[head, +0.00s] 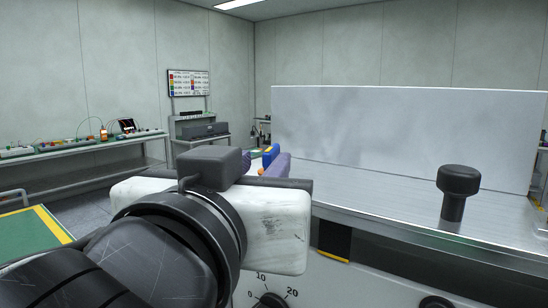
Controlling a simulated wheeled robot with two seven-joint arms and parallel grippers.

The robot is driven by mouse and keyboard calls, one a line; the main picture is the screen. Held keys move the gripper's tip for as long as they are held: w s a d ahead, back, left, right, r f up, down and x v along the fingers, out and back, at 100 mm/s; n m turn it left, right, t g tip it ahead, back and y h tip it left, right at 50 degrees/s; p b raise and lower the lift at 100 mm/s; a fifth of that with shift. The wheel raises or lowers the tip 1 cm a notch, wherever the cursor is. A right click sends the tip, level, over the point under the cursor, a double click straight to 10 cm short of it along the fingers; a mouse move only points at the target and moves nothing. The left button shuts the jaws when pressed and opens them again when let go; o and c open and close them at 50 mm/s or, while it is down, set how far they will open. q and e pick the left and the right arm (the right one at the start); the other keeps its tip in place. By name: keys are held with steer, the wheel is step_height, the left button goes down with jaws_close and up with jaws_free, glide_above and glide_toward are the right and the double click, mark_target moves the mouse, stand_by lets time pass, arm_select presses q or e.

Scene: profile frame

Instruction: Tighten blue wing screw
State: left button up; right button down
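A small blue piece (271,155), which may be the blue wing screw, shows just beyond my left gripper (272,192). Only its upper part is visible. A purple piece (278,166) lies right in front of it, with a bit of orange to its left. The white body and dark wrist of my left gripper fill the lower middle of the head view. Its fingers are hidden behind its own body, so I cannot tell whether they are open or touching anything. The profile frame is not clearly visible. My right gripper is not in view.
A grey bench top (380,195) with a tall pale panel (400,138) at its back extends right. A black knob (458,190) stands upright on its right part. A numbered dial (270,298) is on the bench's front. A side bench (80,150) with instruments stands left.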

mark_target(272, 147)
arm_select(q)
steer(key=p+x, duration=0.1)
steer(key=x, duration=0.5)
steer(key=shift+w, duration=0.2)
steer(key=shift+c, duration=0.4)
jaws_close()
